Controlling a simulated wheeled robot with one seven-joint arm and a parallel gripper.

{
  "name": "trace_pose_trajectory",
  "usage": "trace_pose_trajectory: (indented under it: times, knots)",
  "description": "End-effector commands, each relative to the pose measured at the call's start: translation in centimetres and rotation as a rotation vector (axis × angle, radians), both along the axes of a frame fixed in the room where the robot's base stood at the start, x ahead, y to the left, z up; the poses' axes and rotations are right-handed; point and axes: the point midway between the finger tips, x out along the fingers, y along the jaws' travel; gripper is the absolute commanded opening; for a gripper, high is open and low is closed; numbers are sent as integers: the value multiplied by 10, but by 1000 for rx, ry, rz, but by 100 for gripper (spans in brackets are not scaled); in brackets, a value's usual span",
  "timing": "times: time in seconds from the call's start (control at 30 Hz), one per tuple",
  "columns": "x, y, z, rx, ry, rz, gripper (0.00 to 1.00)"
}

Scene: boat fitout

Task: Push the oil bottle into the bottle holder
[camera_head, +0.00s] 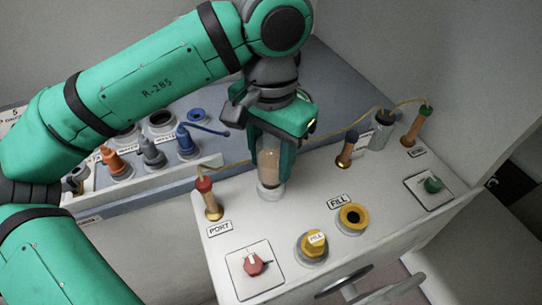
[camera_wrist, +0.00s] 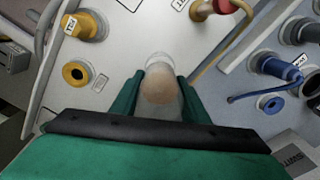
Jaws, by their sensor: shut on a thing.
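The oil bottle (camera_head: 268,160), clear with tan-brown contents, stands roughly upright between the green fingers of my gripper (camera_head: 271,172), which is shut on it. In the wrist view the bottle's round brown form (camera_wrist: 160,90) lies between both fingertips (camera_wrist: 160,80). A pale, clear-walled round holder (camera_head: 270,191) sits on the white panel at the bottle's lower end; its rim also shows in the wrist view (camera_wrist: 158,60). The bottle's lower end is at or in this holder; how deep it sits I cannot tell. The fingers hide the bottle's sides.
A red-topped port plug (camera_head: 210,200) stands close left of the bottle. A yellow FILL cap (camera_head: 314,244) and open yellow filler (camera_head: 352,218) are in front. A dark-capped jar (camera_head: 382,130) stands at right. A thin hose runs behind my gripper. Coloured connectors (camera_head: 187,142) fill the left.

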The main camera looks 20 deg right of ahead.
Motion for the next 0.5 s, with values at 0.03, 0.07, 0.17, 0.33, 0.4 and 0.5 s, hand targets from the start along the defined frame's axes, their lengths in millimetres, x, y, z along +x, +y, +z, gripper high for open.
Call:
trace_pose_trajectory:
  times: [0.03,0.07,0.17,0.33,0.4,0.5]
  knots:
    - [0,0,0,0,0,0,6]
    - [0,0,0,0,0,0,6]
    - [0,0,0,0,0,0,6]
    - [0,0,0,0,0,0,63]
    - [0,0,0,0,0,0,63]
    - [0,0,0,0,0,0,63]
